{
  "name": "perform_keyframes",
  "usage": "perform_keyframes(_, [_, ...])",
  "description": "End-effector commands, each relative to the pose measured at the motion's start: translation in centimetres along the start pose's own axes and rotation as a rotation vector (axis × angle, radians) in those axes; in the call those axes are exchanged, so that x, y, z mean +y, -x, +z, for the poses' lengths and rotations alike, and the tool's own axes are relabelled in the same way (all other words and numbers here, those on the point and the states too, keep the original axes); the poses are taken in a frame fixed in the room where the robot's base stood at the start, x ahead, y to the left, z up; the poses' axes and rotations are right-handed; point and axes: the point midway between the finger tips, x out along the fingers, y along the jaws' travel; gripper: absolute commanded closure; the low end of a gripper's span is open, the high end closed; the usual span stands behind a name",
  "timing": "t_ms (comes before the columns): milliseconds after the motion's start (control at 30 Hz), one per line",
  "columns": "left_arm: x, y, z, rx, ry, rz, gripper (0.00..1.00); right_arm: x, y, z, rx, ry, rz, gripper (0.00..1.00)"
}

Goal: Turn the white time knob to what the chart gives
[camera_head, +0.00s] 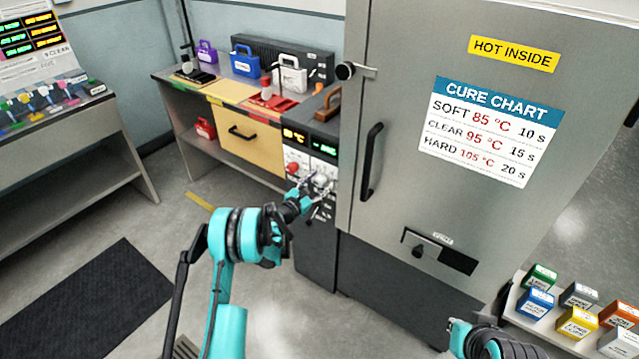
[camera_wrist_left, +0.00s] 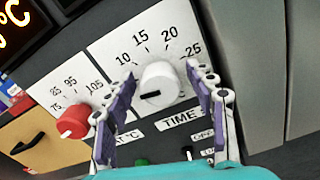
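The white time knob (camera_wrist_left: 160,84) sits on a white dial plate marked 10, 15, 20 and 25, with a TIME label below. Its black mark points left, below the 10. My left gripper (camera_wrist_left: 163,74) is open, one finger on each side of the knob, with gaps visible; contact cannot be told. In the head view my left gripper (camera_head: 316,186) is at the control panel and largely hides the knob. The cure chart (camera_head: 490,128) on the grey door reads SOFT 85 °C 10 s, CLEAR 95 °C 15 s, HARD 105 °C 20 s. My right gripper (camera_head: 490,345) is cut off at the bottom.
A red temperature knob (camera_wrist_left: 73,121) sits left of the time knob. An amber display (camera_head: 294,136) and a green display (camera_head: 323,147) are above. The door handle (camera_head: 371,162) stands out close to the right. Several coloured boxes (camera_head: 577,322) are at lower right.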

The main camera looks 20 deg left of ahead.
Motion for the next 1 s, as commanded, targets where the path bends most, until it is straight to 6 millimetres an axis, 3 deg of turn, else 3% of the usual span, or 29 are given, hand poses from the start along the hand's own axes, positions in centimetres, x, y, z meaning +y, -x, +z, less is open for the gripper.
perform_keyframes(33, [0.01,0.01,0.0,0.0,0.0,0.0,0.57,0.0,0.0,-0.01,0.0,0.0,0.0,1.0])
perform_keyframes(167, [0.01,0.02,0.0,0.0,0.0,0.0,0.92,0.0,0.0,0.0,0.0,0.0,0.0,1.0])
perform_keyframes(200, [0.01,0.02,0.0,0.0,0.0,0.0,0.95,0.0,0.0,0.0,0.0,0.0,0.0,1.0])
perform_keyframes(567, [0.0,0.03,0.0,0.0,-0.042,0.0,0.95,0.0,0.0,0.0,0.0,0.0,0.0,1.0])
perform_keyframes(1000, [-0.08,0.03,-0.02,0.0,-0.364,0.0,0.95,0.0,0.0,0.0,0.0,0.0,0.0,1.0])
